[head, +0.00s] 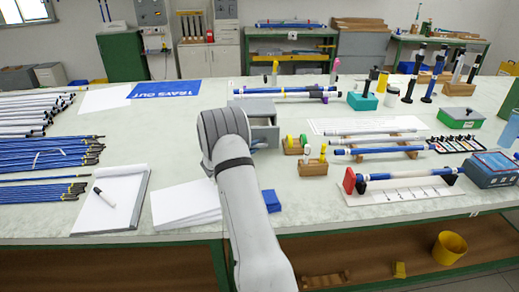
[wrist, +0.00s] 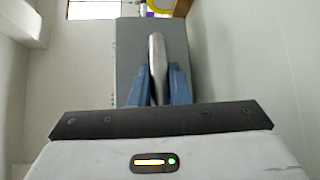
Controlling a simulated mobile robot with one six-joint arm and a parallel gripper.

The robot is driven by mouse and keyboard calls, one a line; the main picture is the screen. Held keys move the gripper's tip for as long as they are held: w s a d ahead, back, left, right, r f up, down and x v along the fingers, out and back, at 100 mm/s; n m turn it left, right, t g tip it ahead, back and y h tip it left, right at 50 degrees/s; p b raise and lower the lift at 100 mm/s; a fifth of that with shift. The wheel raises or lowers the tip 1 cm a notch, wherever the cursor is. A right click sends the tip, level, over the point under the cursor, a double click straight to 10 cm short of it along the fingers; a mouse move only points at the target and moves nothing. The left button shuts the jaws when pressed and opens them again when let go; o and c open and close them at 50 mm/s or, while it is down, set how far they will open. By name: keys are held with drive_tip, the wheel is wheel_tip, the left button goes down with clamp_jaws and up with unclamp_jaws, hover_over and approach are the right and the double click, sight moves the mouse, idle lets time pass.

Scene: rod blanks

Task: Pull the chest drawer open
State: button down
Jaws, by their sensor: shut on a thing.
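The small grey chest (head: 262,107) stands on the workbench, partly hidden behind my arm in the head view. Its grey front face (wrist: 130,60) fills the middle of the wrist view. A rounded metal bar handle (wrist: 157,50) runs up the picture in front of that face. My gripper (wrist: 160,82) has its two blue fingers on either side of the handle, shut on it. I cannot tell how far the drawer stands out.
Right of the chest are small wooden holders with yellow and green pieces (head: 296,145). A blue block (head: 271,200) and a stack of white sheets (head: 186,204) lie near the front edge. A notepad (head: 112,200) and bundles of blue rods (head: 45,155) lie to the left.

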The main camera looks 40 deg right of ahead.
drive_tip(key=shift+s+a, duration=0.2)
drive_tip(key=shift+s, duration=0.15)
drive_tip(key=shift+f, duration=0.1)
drive_tip(key=c, duration=1.4)
unclamp_jaws()
drive_tip(key=shift+o, duration=0.2)
drive_tip(key=b+v, duration=0.1)
drive_tip(key=v, duration=0.7)
drive_tip(key=shift+d, duration=0.1)
drive_tip(key=shift+w, duration=0.1)
